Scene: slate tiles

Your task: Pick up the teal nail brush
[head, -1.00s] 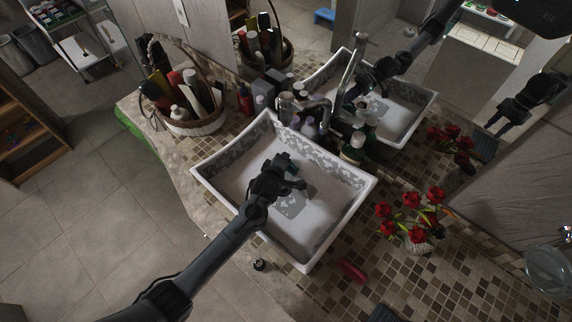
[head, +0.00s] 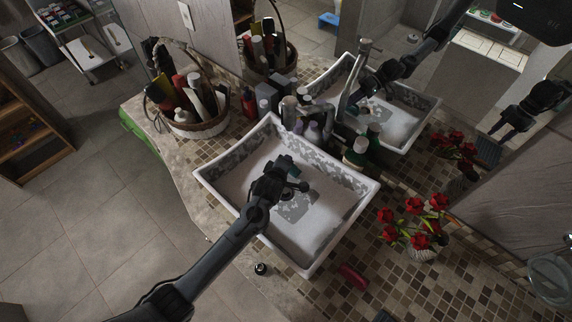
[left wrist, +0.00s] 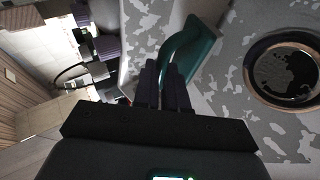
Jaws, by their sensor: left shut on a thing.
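The teal nail brush (left wrist: 190,45) shows in the left wrist view as a curved teal piece at the fingertips, over the sink. My left gripper (left wrist: 163,72) is shut on it; the fingers cover part of it. In the head view my left gripper (head: 285,170) is low inside the white sink (head: 318,256), with a small part of the teal brush (head: 301,186) showing beside the fingers. I cannot tell whether the brush touches the sink floor. My right gripper is not directly in view.
A basket (head: 205,130) of bottles stands left of the sink. More bottles (head: 355,152) crowd its back edge near the tap. Red flowers (head: 420,225) stand at the right, and a pink object (head: 354,277) lies in front. A mirror behind reflects the scene.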

